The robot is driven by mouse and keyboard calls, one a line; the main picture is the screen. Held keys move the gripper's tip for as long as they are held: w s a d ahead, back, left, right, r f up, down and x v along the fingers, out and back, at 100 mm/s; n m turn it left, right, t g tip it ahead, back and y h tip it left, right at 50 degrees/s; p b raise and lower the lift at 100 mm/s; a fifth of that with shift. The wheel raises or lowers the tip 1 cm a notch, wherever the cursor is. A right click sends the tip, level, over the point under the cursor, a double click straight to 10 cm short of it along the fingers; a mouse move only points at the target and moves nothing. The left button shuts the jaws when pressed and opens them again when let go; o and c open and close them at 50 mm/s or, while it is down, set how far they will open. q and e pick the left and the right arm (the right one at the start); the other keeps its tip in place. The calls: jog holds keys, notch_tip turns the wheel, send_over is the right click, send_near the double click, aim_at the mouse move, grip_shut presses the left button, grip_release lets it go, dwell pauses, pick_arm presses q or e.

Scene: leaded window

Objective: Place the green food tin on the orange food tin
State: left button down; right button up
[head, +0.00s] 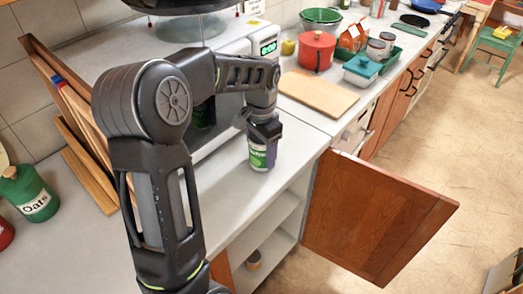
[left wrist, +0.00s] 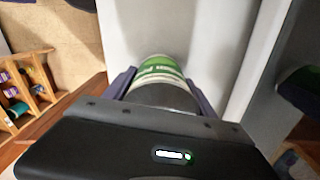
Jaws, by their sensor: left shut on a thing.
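The green food tin (head: 262,155), with a green, white and purple label, is upright at the counter's front part, below my left gripper (head: 264,132). My left gripper is shut on its upper part. I cannot tell whether its base touches the counter. In the left wrist view the tin (left wrist: 160,68) shows between the two fingers, its near end partly hidden by the gripper. I cannot pick out the orange food tin for sure. A small brownish tin-like thing (head: 253,260) stands on a low shelf in the open cupboard. My right gripper is not in view.
An open cupboard door (head: 375,215) juts out below the counter. A microwave (head: 265,47) stands behind my arm. A cutting board (head: 318,92), a red pot (head: 316,51) and a teal dish (head: 362,71) are further right. A green oats jar (head: 28,195) stands at left.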

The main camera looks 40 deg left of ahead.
pick_arm(q)
jog(key=shift+f, duration=0.15)
jog(key=shift+c, duration=1.4)
grip_release()
notch_tip(320, 180, up, 12)
jog(key=shift+r, duration=0.25)
jog(key=shift+o, duration=0.4)
jog(key=shift+f, duration=0.1)
